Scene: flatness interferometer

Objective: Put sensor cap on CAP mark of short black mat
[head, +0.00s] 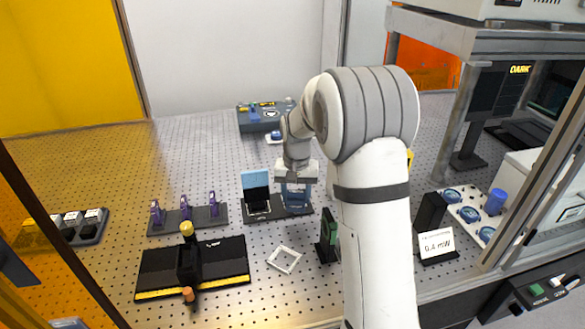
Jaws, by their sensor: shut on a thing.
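My gripper (295,190) is at the middle of the table, low over the right part of a small black mat (264,215). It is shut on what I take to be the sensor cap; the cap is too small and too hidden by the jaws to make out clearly. Blue shows around the jaws. I cannot tell whether the held thing touches the mat. A black stand with a light blue top (255,183) is on the left part of this mat. No CAP mark can be read from here.
A larger black mat with a yellow edge (215,277) bears a dark post. A purple-clip rack (160,229) is behind it. A white square frame (284,259) and a dark green upright piece (327,240) are in front of my gripper. A grey box (250,120) stands at the back.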

